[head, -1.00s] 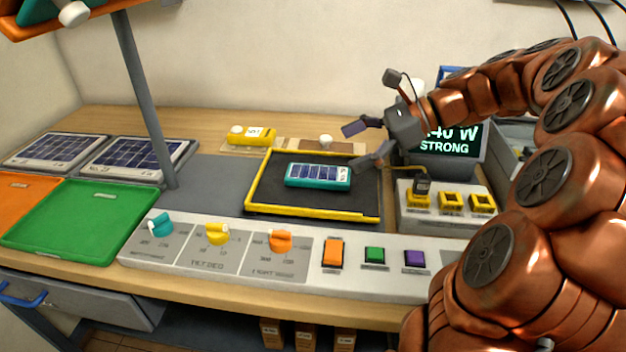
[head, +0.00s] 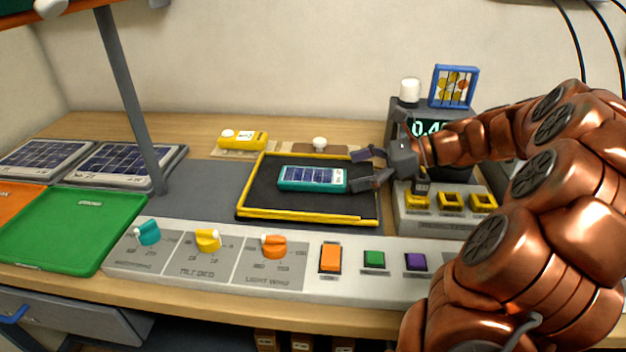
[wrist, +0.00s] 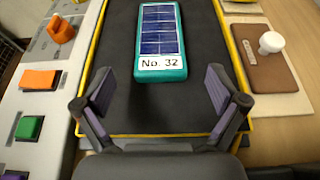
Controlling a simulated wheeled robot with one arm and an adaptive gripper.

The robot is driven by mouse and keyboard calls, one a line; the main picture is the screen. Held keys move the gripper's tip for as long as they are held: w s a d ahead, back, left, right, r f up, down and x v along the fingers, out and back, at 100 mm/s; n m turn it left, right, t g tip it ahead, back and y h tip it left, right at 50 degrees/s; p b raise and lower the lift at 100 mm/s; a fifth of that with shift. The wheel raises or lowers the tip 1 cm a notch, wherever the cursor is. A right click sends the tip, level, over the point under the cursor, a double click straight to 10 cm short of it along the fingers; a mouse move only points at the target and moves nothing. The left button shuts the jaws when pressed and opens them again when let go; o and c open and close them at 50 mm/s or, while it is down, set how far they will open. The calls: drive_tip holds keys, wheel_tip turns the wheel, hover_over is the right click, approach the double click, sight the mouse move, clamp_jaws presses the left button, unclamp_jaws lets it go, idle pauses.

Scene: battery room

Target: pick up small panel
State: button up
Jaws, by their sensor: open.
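The small panel (head: 312,179) is a teal-framed solar panel with blue cells and a white label. It lies flat on a black mat with a yellow rim (head: 300,215). In the wrist view the small panel (wrist: 160,35) shows its label "No. 32" on the end nearest my gripper. My gripper (head: 362,168) is open and empty, just right of the panel's labelled end. In the wrist view my gripper's fingers (wrist: 160,90) stand apart on either side of the panel's line, with the panel ahead of the fingertips, not between them.
A control strip with an orange knob (head: 274,246) and coloured buttons runs along the front. A green tray (head: 75,230) and larger panels are at left. A display box stands right.

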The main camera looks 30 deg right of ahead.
sight(331, 176)
drive_tip(key=shift+x, duration=2.65)
drive_tip(key=shift+c, duration=0.4)
drive_tip(key=c, duration=1.4)
drive_tip(key=shift+r, duration=0.1)
